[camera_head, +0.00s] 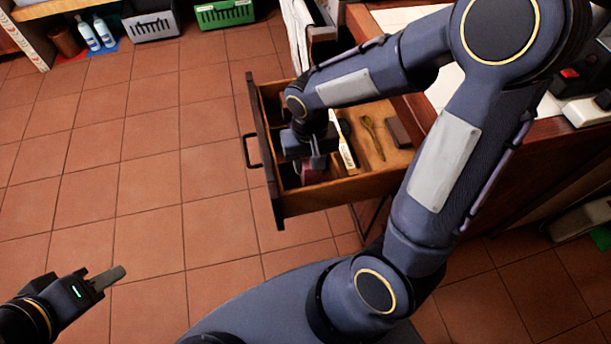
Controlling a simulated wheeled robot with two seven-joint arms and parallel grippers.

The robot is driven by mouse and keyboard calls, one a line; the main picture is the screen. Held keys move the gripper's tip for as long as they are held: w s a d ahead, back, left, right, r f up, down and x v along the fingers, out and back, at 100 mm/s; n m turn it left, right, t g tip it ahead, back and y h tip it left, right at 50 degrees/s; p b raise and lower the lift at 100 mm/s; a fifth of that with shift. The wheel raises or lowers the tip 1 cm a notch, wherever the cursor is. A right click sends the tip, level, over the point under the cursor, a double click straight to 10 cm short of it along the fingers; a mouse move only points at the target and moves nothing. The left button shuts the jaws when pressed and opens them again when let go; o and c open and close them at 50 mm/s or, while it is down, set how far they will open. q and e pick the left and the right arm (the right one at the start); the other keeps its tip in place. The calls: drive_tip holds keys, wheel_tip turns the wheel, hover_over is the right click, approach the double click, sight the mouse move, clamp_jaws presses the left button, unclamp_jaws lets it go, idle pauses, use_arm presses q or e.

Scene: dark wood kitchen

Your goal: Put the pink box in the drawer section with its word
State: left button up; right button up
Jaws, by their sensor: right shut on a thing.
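The open wooden drawer (300,205) juts out to the left from the dark wood cabinet and has dividers inside. My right gripper (310,164) points down into the drawer's front part, shut on the pink box (308,174), of which only a small part shows below the fingers. I cannot tell whether the box touches the drawer floor. A pale divider or label strip (347,153) with unreadable writing stands to the right of the gripper. My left gripper (107,279) is at the lower left over the floor, away from the drawer; its finger opening is not clear.
A wooden spoon (373,138) and a dark block (397,132) lie in the drawer's right part. The dark drawer handle (251,151) sticks out leftward. A green crate (224,12), a grey crate (151,24) and bottles (103,30) stand at the back. The tiled floor at left is clear.

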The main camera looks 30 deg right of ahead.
drive_tip(key=shift+f+b, duration=0.45)
drive_tip(key=shift+f, duration=1.75)
drive_tip(key=shift+f, duration=0.2)
drive_tip(key=o, duration=1)
drive_tip(key=shift+r, duration=0.1)
drive_tip(key=shift+o, duration=0.2)
